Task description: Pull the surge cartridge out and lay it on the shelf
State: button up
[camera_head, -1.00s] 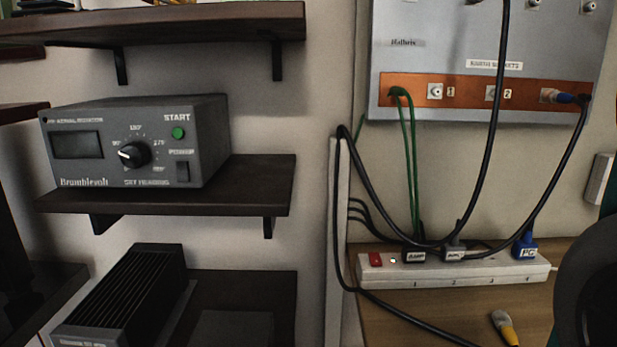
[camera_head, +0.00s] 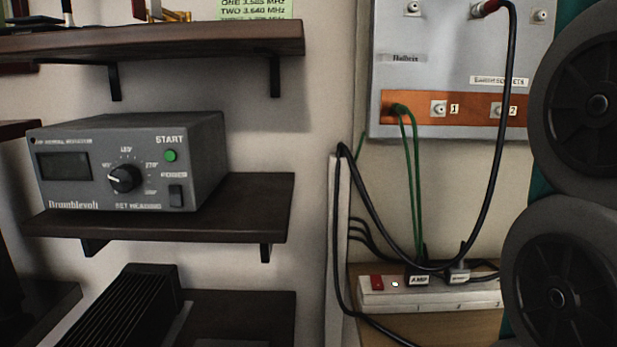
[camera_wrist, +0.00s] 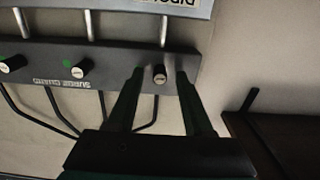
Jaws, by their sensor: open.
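In the wrist view my gripper (camera_wrist: 160,76) is open. Its two dark fingers are either side of a small black knob-like piece with a pale end (camera_wrist: 159,75), on a dark grey bar (camera_wrist: 120,66). I cannot tell if the fingers touch it. Upside-down lettering that seems to read SURGE is on the bar, nearer the middle knob (camera_wrist: 80,68). I cannot tell which piece is the surge cartridge. A dark shelf (camera_wrist: 265,130) shows at the right of the wrist view. My gripper is not seen in the head view.
Cables hang from the grey socket panel (camera_head: 450,70) to a white power strip (camera_head: 430,296). A grey box with a dial (camera_head: 125,165) stands on the middle shelf (camera_head: 260,195); a ribbed black unit (camera_head: 125,310) is below. Black cables loop under the bar in the wrist view.

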jog(key=shift+c, duration=0.3)
dwell(0.5)
grip_shut()
dwell(0.5)
jog(key=shift+s, duration=0.15)
dwell(0.8)
jog(key=s, duration=0.5)
jog(key=shift+s+b, duration=0.35)
jog(key=shift+b, duration=0.05)
dwell(0.9)
jog(key=shift+s, duration=0.1)
